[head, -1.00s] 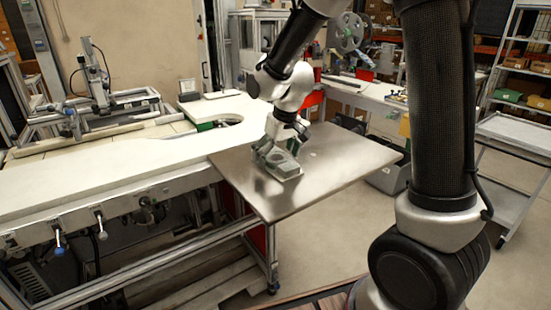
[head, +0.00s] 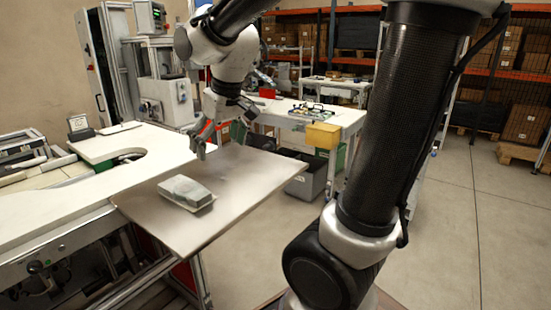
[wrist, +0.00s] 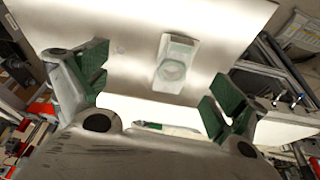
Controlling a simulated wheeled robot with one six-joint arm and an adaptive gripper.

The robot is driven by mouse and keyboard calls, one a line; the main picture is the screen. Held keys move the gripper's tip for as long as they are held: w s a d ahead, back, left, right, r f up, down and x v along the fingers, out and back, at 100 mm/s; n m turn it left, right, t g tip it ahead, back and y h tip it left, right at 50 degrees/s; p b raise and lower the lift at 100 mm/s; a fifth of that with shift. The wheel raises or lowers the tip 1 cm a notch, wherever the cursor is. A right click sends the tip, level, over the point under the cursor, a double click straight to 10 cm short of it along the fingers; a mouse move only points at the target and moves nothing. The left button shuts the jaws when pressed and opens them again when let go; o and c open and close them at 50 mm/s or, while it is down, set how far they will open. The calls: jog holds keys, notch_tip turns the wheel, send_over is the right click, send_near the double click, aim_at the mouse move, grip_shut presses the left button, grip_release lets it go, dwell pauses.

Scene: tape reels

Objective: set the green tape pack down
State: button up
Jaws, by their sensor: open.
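The green tape pack (head: 187,192), pale grey-green with a rounded top, lies flat on the metal table plate (head: 240,190), near its left part. In the wrist view the pack (wrist: 175,62) rests on the plate, beyond the fingers and apart from them, with a round shape on its face. My gripper (head: 214,146) is above the plate, behind and to the right of the pack in the head view. In the wrist view my gripper (wrist: 155,95) has its green-padded fingers spread wide with nothing between them.
A white worktop (head: 60,205) with a curved cutout adjoins the plate on the left. A grey bin (head: 312,178) stands on the floor behind the plate, near a yellow box (head: 323,135). The right part of the plate is clear. Open floor lies at right.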

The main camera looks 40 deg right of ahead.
jog(key=s+d+m, duration=0.1)
jog(key=s+d, duration=0.3)
jog(key=s, duration=0.4)
jog(key=s+d+m, duration=0.1)
jog(key=s+d, duration=0.2)
jog(key=s, duration=0.5)
jog(key=shift+s+d+t+h, duration=0.25)
jog(key=shift+d+t+h, duration=0.05)
jog(key=shift+d+h, duration=0.1)
